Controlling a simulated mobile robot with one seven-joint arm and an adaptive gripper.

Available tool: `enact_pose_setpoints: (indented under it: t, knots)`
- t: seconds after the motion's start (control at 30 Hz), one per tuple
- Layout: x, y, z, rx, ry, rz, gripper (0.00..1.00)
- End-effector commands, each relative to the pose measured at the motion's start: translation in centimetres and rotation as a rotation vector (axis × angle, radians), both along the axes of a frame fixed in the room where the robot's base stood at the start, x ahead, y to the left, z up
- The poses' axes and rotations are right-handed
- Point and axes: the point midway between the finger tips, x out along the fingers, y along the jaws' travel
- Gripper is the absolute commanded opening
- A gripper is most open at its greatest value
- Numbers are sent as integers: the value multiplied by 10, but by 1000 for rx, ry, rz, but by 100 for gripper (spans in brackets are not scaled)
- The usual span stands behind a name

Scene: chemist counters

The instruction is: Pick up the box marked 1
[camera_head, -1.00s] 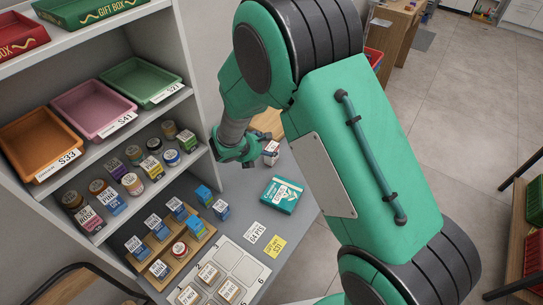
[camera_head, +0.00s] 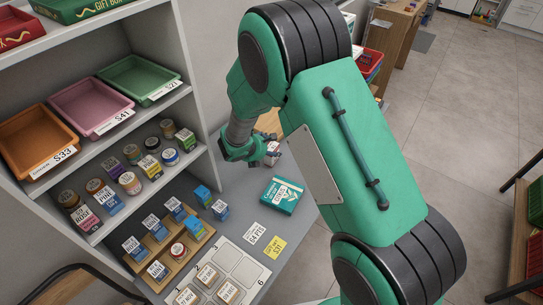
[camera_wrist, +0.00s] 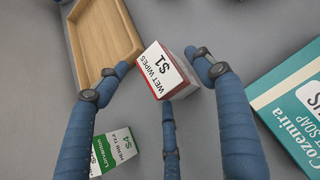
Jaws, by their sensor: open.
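A small white and red box (camera_wrist: 164,72) labelled "WET WIPES $1" stands on the grey counter in the wrist view. My gripper (camera_wrist: 163,66) is open, with its blue fingers spread around the box, one to the left, one to the right and one below in the picture. I cannot tell whether any finger touches it. In the head view the box (camera_head: 273,152) shows small at the counter's far end, partly hidden by my gripper (camera_head: 262,151) beside it.
A teal Cozemira soap box (camera_wrist: 292,108) lies right of the gripper. A green and white herb tea box (camera_wrist: 115,152) marked $4 is at lower left, near a wooden tray (camera_wrist: 133,30). In the head view, shelves with jars and trays (camera_head: 137,78) stand left.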

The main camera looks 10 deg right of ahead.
Motion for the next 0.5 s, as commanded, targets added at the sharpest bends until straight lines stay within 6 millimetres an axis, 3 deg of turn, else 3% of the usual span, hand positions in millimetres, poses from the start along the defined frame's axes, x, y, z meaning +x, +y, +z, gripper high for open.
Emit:
enact_pose_setpoints:
  t: [0.2, 0.5]
  knots:
    - [11, -9, -16, 1, 1, 0, 68]
    - [12, -10, -16, 1, 0, 1, 68]
